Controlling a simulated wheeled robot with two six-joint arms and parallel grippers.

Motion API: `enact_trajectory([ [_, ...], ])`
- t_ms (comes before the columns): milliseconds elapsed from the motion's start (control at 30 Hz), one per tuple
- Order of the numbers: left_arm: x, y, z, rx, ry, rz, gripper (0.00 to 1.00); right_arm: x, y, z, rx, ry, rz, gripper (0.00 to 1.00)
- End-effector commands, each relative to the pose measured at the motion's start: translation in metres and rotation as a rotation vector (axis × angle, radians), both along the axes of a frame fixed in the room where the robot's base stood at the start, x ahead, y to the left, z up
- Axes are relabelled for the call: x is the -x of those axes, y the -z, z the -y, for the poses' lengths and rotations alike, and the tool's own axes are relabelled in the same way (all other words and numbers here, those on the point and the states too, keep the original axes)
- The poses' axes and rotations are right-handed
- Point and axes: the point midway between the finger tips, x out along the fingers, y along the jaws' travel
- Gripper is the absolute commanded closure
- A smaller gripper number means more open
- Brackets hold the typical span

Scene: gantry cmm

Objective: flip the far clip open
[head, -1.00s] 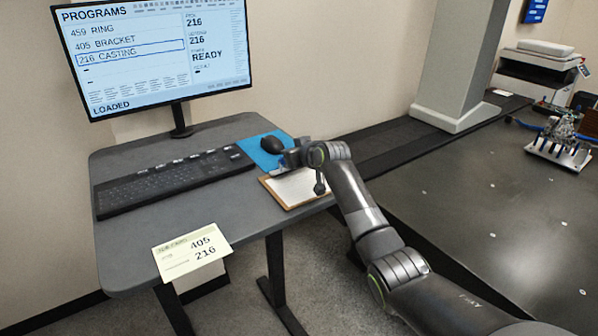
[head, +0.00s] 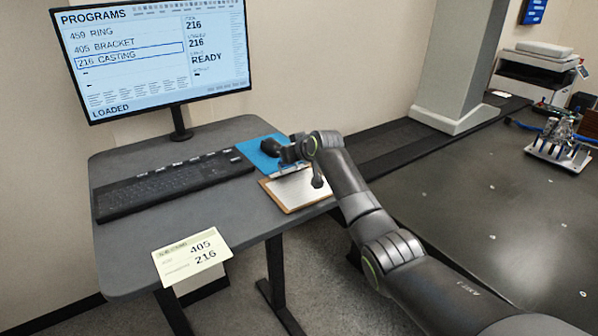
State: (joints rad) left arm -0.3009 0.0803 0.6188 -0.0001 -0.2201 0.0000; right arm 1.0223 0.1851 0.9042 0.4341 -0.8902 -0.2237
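The metal fixture (head: 560,150), a pale plate with several small posts and blue parts, stands on the dark table at the right edge of the head view. Its clips are too small to tell apart. My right gripper (head: 281,152) is far from it, over the left desk beside the black mouse (head: 269,147) and above the clipboard's top edge. Its fingers are small and dark, so I cannot tell whether they are open or touch the mouse. My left gripper is not in view.
The desk holds a keyboard (head: 170,184), a blue mouse pad (head: 253,150), a clipboard (head: 295,192) and a monitor (head: 155,50) showing 216 CASTING loaded. A card (head: 190,256) reads 405 and 216. The dark table (head: 480,210) is mostly clear; a grey column (head: 455,70) stands behind.

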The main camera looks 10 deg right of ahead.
Motion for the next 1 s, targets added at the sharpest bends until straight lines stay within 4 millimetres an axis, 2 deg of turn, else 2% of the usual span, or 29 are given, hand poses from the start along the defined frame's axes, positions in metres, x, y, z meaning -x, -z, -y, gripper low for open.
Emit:
enact_trajectory([
  [800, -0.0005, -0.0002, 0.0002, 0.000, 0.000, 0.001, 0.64, 0.0000, -0.0002, -0.0002, 0.000, 0.000, 0.000, 1.00],
  [1000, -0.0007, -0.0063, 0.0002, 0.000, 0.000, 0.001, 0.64, 0.0000, -0.0068, -0.0002, 0.000, 0.000, 0.001, 1.00],
])
